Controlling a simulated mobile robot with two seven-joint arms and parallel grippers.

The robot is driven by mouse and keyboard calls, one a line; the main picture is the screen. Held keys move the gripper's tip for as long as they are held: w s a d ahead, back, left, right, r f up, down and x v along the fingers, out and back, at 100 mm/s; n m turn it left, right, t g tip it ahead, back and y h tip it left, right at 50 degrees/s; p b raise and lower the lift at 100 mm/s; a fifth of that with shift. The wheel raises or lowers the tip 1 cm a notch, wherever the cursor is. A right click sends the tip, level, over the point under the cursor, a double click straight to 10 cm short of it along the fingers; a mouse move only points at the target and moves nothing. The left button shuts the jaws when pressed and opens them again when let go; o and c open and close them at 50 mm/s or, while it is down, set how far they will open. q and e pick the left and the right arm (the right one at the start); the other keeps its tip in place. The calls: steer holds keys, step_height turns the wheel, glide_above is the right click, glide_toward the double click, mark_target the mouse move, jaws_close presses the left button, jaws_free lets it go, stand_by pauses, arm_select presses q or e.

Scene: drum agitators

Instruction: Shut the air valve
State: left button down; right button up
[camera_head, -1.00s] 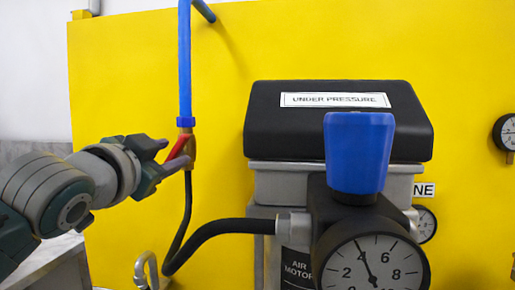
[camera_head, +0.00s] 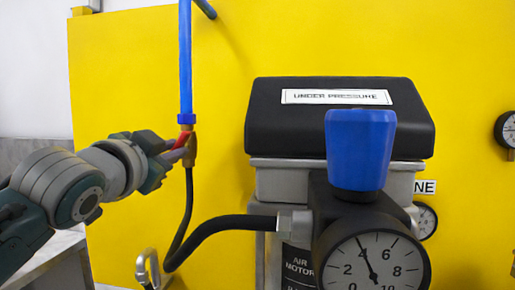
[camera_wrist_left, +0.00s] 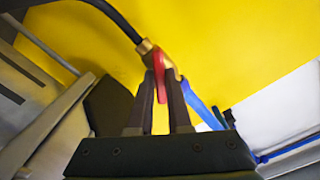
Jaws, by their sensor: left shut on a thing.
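The air valve is a brass body (camera_head: 190,150) with a red lever (camera_head: 180,141), set between a blue pipe (camera_head: 185,70) above and a black hose (camera_head: 187,205) below. My left gripper (camera_head: 172,150) is at the valve from the left, shut on the red lever. In the left wrist view the red lever (camera_wrist_left: 160,85) stands between the two dark fingers of the gripper (camera_wrist_left: 162,95), with the brass body (camera_wrist_left: 147,50) just beyond the fingertips. The fingers hide part of the lever in the head view. My right gripper is not in view.
A yellow panel (camera_head: 120,60) stands behind the valve. To the right are a black box labelled UNDER PRESSURE (camera_head: 340,125), a blue regulator knob (camera_head: 359,150) and a large gauge (camera_head: 372,265). A metal hook-shaped fitting (camera_head: 147,268) is low near the hose.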

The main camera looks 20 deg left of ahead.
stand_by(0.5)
arm_select(q)
steer(key=shift+r+m+p, duration=0.1)
steer(key=shift+m+p, duration=0.55)
steer(key=shift+m, duration=0.35)
steer(key=m+p, duration=0.1)
steer(key=m, duration=0.1)
steer(key=shift+m, duration=0.3)
steer(key=shift+m+p, duration=1.15)
steer(key=shift+m, duration=1.95)
steer(key=c, duration=0.9)
jaws_free()
steer(key=shift+o, duration=0.2)
